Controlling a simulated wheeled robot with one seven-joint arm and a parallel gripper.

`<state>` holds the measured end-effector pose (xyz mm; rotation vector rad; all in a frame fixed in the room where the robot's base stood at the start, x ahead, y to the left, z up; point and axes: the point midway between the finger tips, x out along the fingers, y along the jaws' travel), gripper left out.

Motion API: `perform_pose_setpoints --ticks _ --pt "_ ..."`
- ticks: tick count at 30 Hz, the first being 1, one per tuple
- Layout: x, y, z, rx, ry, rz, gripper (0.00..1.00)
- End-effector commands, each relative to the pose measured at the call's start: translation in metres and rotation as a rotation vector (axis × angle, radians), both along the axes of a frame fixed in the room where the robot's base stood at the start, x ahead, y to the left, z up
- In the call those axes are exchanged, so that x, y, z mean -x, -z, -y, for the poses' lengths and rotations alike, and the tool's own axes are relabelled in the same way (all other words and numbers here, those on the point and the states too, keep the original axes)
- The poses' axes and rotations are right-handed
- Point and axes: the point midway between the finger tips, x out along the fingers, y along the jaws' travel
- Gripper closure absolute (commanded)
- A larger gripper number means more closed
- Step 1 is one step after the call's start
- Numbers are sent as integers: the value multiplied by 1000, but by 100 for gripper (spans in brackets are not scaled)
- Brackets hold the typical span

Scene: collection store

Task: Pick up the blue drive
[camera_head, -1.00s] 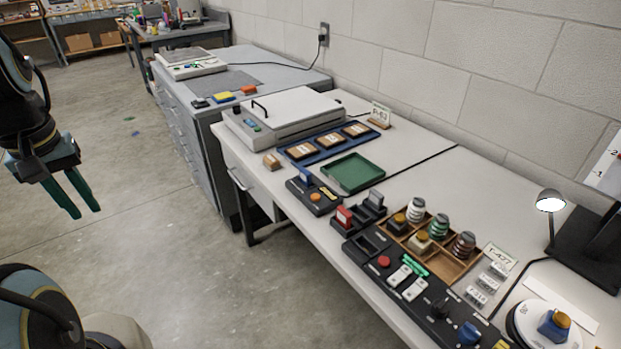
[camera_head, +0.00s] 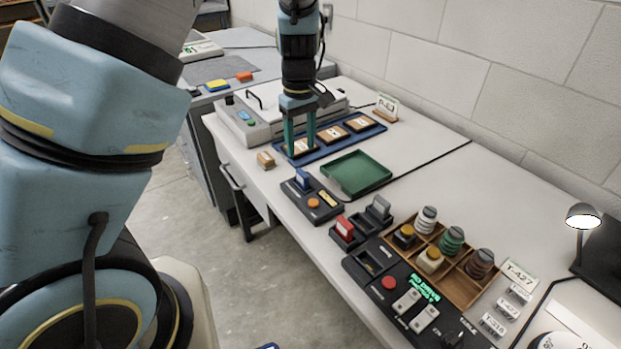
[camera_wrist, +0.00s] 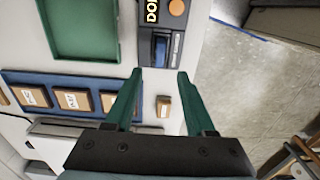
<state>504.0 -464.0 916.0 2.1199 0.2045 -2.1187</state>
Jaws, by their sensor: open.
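The blue drive (camera_head: 302,178) stands upright in a black dock (camera_head: 323,209) that has an orange button, near the table's front edge. In the wrist view the blue drive (camera_wrist: 161,50) shows in the dock, beyond the fingertips and roughly between their lines. My gripper (camera_head: 301,150) is open and empty. In the head view it points down over the blue tray, behind and left of the dock. Its two green fingers (camera_wrist: 159,73) show apart in the wrist view, with nothing between the tips.
A small wooden block (camera_head: 265,160) lies near the gripper. A blue tray (camera_head: 324,152) with wooden tiles, a green tray (camera_head: 356,174) and a grey machine (camera_head: 283,118) are close by. A red drive (camera_head: 345,227) stands in a holder to the right. A console (camera_head: 404,294) lies further right.

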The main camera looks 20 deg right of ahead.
Motion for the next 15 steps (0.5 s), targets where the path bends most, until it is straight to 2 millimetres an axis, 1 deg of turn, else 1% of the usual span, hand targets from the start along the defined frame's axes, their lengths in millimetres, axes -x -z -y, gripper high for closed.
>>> perform_pose_setpoints --ticks 3,6,13,15 --pt "0 20 -3 -5 -3 -3 45" --pt "0 34 -2 -4 -1 -2 45" --pt "1 50 -2 -3 1 -3 45" --pt "2 58 -1 -5 -1 -3 45"
